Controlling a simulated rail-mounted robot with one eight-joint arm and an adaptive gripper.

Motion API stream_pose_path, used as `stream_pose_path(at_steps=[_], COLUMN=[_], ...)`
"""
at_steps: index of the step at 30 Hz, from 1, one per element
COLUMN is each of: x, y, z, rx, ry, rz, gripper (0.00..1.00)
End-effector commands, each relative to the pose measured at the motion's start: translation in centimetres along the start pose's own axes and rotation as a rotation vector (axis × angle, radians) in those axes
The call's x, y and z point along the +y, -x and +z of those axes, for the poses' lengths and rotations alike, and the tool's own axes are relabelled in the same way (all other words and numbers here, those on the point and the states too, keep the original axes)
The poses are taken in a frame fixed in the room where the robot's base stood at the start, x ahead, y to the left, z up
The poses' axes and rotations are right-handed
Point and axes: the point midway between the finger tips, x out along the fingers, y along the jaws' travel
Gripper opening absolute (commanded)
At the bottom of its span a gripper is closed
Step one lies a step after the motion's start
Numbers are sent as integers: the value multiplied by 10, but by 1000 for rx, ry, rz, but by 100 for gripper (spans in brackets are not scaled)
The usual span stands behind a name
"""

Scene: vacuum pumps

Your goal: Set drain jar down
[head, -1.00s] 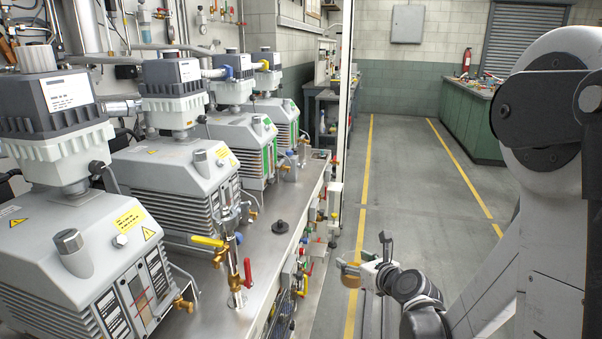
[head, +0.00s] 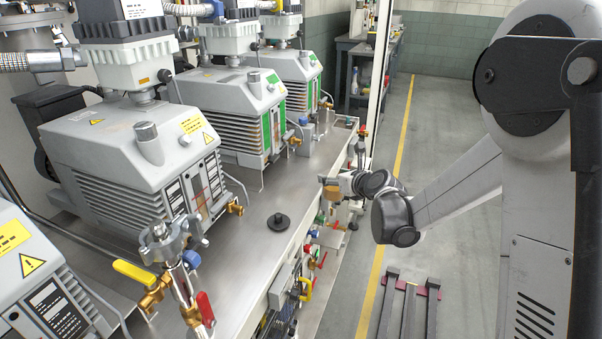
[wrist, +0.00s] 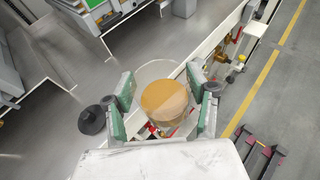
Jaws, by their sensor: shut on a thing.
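The drain jar, with amber-brown contents and a clear rim, sits between the green-padded fingers of my gripper (wrist: 165,104) in the wrist view. The jar's amber middle (wrist: 165,97) faces the camera. In the head view my gripper (head: 334,186) is beside the bench's front edge, and the jar (head: 331,194) shows only as a small brownish patch. The jar is held above the level of the bench edge and its base is hidden. The steel bench top (head: 262,262) is below and left of it.
A black round knob-like part (head: 279,222) stands on the bench, left of my gripper. A grey pump (head: 140,165) and a clamped fitting with yellow-handled valve (head: 137,272) stand further left. Valves and pipes line the bench front. The bench has bare metal around the black part.

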Motion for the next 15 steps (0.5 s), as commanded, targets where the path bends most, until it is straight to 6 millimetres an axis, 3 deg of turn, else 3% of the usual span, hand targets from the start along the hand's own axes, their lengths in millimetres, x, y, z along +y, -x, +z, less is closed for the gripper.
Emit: stream_pose_path(at_steps=[1,6,10,15], x=[14,48,63,69], y=[-23,-66,-83,-88], z=[4,27,38,44], rx=[0,0,0,-1], ry=[9,29,38,40], rz=[23,70,90,97], gripper=[14,14,14,14])
